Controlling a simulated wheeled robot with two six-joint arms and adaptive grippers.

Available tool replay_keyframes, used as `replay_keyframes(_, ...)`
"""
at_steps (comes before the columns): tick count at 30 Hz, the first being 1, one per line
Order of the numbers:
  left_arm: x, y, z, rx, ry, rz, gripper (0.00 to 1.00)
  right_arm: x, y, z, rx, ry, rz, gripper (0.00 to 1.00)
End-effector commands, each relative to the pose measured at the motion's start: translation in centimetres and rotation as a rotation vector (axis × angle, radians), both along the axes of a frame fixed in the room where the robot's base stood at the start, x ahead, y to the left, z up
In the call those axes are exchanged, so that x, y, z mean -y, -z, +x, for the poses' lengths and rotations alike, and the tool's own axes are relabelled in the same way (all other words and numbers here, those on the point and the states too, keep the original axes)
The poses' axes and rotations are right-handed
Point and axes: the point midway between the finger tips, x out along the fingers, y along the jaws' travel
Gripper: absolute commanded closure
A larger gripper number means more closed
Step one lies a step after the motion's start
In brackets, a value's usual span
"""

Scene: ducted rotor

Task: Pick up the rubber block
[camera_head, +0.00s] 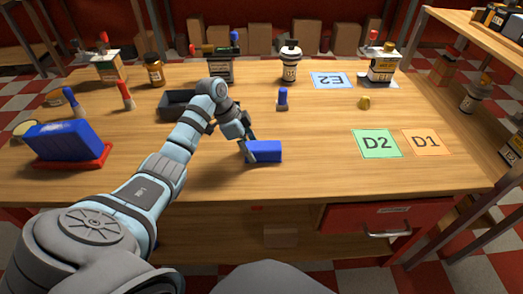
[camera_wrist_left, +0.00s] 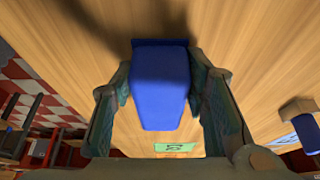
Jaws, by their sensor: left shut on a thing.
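A blue block (camera_head: 265,151), which I take for the rubber block, is at the near middle of the wooden table. My left gripper (camera_head: 246,146) is shut on its left end. In the left wrist view the blue block (camera_wrist_left: 160,85) sits between the two fingers of the gripper (camera_wrist_left: 163,95), one on each side. I cannot tell whether its underside touches the table. My right gripper is not in view.
A larger blue block (camera_head: 62,140) stands on a red tray (camera_head: 105,155) at the left. A dark open bin (camera_head: 172,106) is behind my left arm. A small blue-topped piece (camera_head: 283,99) stands beyond the held block. Green D2 (camera_head: 377,153) and orange D1 (camera_head: 438,148) mats lie clear at right.

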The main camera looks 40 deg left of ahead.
Motion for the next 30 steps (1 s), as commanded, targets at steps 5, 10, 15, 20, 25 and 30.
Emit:
replay_keyframes(5, 0.0, -0.2, 0.0, 0.001, 0.0, 0.001, 0.87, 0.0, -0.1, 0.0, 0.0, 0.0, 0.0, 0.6)
replay_keyframes(10, 0.0, -2.0, 0.0, 0.002, 0.0, 0.001, 0.87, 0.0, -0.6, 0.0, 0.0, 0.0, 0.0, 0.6)
replay_keyframes(15, 0.0, -6.5, 0.1, 0.005, 0.001, 0.001, 0.87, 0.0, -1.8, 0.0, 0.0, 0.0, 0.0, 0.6)
replay_keyframes(20, 0.0, -13.4, 0.1, 0.007, 0.001, 0.0, 0.87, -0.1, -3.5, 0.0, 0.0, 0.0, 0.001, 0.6)
replay_keyframes(25, 0.0, -18.8, 0.0, -0.001, -0.001, -0.001, 0.87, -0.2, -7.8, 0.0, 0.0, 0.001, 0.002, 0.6)
replay_keyframes(30, 0.0, -20.3, 0.0, 0.001, 0.0, -0.001, 0.87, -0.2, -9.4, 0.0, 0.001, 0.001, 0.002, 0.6)
